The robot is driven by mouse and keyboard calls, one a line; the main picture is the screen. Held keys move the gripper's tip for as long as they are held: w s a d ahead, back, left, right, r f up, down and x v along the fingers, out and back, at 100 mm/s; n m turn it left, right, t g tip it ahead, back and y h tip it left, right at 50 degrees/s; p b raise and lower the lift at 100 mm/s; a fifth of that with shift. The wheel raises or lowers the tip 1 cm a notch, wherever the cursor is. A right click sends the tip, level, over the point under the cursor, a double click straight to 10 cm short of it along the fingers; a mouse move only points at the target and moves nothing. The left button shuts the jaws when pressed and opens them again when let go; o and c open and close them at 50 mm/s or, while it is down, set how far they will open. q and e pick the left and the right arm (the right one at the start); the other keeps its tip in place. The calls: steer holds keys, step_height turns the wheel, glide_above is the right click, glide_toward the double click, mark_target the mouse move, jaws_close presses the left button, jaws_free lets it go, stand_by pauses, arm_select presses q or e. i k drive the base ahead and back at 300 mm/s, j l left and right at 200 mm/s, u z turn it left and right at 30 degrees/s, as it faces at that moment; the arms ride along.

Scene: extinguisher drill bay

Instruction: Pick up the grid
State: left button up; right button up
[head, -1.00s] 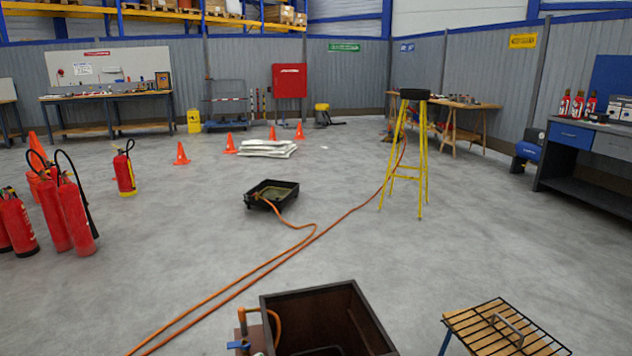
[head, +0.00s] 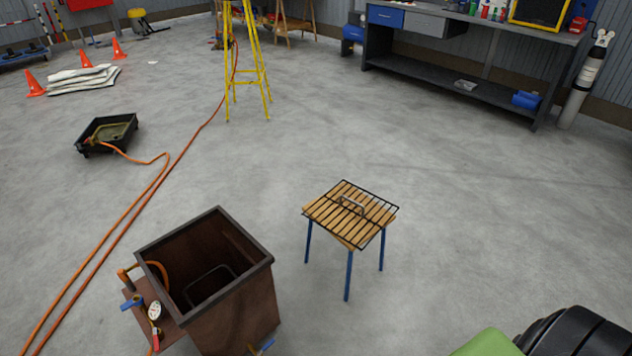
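The grid (head: 373,208) is a black wire rack with a raised handle (head: 350,204) near its middle. It lies flat on a small stool (head: 349,241) with a wooden slatted top and blue legs, right of centre in the head view. The grid's edges reach past the stool top. Neither of my grippers shows in the view, and nothing is touching the grid.
An open brown metal box (head: 229,303) with a gauge and valves stands left of the stool. An orange hose (head: 120,226) runs across the floor to a black tray (head: 107,132). A yellow stand (head: 246,70) and a workbench (head: 455,63) are behind. Floor around the stool's right is clear.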

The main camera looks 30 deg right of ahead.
mark_target(340, 203)
steer(key=i+l+z, duration=0.1)
steer(key=z, duration=0.3)
steer(key=i+l+z, duration=0.15)
steer(key=z, duration=0.25)
